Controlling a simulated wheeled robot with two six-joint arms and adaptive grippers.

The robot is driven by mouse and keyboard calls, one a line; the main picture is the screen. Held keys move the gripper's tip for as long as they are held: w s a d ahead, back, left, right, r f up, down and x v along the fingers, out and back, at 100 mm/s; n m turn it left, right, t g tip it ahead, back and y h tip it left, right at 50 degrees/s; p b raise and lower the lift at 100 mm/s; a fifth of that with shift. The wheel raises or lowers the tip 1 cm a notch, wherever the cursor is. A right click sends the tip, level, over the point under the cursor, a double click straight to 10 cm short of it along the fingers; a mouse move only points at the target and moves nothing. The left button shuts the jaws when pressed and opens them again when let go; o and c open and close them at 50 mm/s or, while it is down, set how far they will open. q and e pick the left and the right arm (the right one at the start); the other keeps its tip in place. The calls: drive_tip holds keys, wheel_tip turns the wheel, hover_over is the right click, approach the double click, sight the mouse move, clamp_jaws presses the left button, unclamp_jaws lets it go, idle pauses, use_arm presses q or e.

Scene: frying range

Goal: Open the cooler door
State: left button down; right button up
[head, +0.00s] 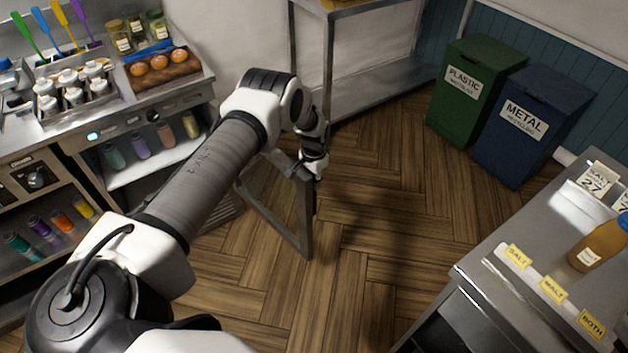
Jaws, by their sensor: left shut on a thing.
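The cooler door (304,226), a grey metal frame around a see-through pane, stands swung out from the counter over the wooden floor. My left arm reaches across it from the left. My left gripper (315,172) points down at the door's upper outer corner and is shut on the door's handle; the fingertips and handle are small and partly hidden. The cooler (90,168) is under the left counter, with cups visible on its shelf. My arm covers part of the cooler and the door's hinge side. My right gripper is not in view.
The left counter (160,95) holds sauce pots, a board with eggs, jars and spatulas. A metal rack (375,90) stands behind the door. Green (470,95) and blue (525,125) bins stand at the back right. A steel counter (490,270) is at right. The middle floor is clear.

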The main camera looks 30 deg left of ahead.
sight(302, 188)
use_arm(q)
drive_tip(key=shift+m, duration=0.5)
drive_tip(key=s+p, duration=0.2)
drive_tip(key=s, duration=0.1)
drive_tip(key=s+a+p, duration=0.1)
drive_tip(key=shift+s+r, duration=0.4)
drive_tip(key=shift+m, duration=0.6)
drive_tip(key=s, duration=0.1)
drive_tip(key=s+a+p, duration=0.1)
drive_tip(key=s, duration=0.3)
drive_tip(key=shift+s+a+f, duration=0.15)
drive_tip(key=shift+a+f, duration=0.25)
drive_tip(key=c, duration=1.1)
unclamp_jaws()
